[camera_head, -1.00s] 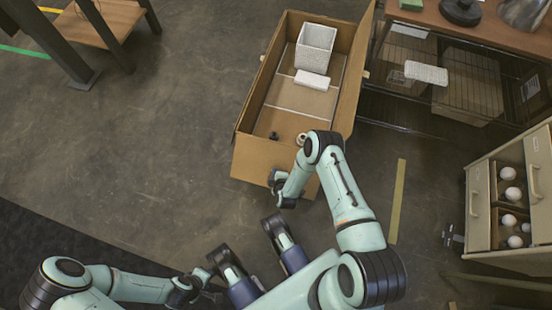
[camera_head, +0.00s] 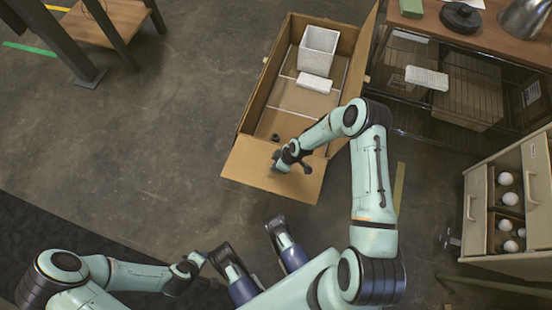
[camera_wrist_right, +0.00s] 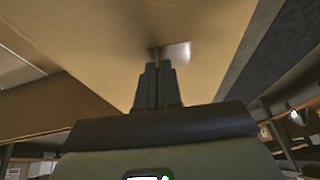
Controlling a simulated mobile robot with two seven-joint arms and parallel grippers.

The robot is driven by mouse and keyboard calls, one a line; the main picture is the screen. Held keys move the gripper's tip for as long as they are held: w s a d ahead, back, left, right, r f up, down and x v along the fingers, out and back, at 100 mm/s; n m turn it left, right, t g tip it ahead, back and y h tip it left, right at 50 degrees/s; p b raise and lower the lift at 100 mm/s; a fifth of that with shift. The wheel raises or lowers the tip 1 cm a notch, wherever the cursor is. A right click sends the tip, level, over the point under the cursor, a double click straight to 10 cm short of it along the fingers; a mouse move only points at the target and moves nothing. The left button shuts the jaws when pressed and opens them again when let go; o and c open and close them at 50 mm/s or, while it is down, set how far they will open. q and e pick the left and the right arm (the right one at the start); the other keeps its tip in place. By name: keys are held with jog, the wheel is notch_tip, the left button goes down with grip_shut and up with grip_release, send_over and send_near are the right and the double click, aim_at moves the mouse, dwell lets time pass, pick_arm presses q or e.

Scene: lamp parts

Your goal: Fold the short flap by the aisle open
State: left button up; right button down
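The cardboard box (camera_head: 243,118) stands on the floor in the middle of the head view. The short flap (camera_head: 245,172) at its near end slopes outward from the rim towards me. My right gripper (camera_head: 281,163) is over this flap in the head view. In the right wrist view its two fingers (camera_wrist_right: 157,62) are together, with their tips at a broad cardboard surface (camera_wrist_right: 100,45). I see nothing held between them. My left gripper (camera_head: 207,284) is low at the left, away from the box; its fingers are too small to read.
Inside the box are a white open container (camera_head: 318,46), a white block (camera_head: 314,82) and a small dark part (camera_head: 275,138). A long flap (camera_head: 358,55) stands up on the right side. A wooden table (camera_head: 475,35) and a drawer cabinet (camera_head: 478,205) stand right.

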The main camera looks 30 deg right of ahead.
jog(key=shift+w+d+r+g, duration=0.25)
jog(key=shift+d+r+g, duration=0.05)
jog(key=shift+d+r, duration=0.1)
jog(key=shift+w+r, duration=0.15)
jog(key=shift+r, duration=0.15)
jog(key=shift+w+d+r, duration=0.25)
jog(key=shift+d+r, duration=0.1)
jog(key=shift+r, duration=0.2)
pick_arm(q)
jog(key=shift+w+d+f, duration=0.1)
jog(key=shift+w+d, duration=0.05)
jog(key=shift+d, duration=0.2)
pick_arm(e)
jog(key=shift+w+d+r, duration=0.3)
jog(key=shift+d+r, duration=0.05)
jog(key=shift+r, duration=0.1)
jog(key=shift+d, duration=0.1)
jog(key=c, duration=1.3)
grip_release()
pick_arm(q)
jog(key=shift+w, duration=0.1)
pick_arm(e)
jog(key=shift+s+a+f, duration=0.1)
jog(key=shift+s+a, duration=0.05)
jog(key=shift+a, duration=0.05)
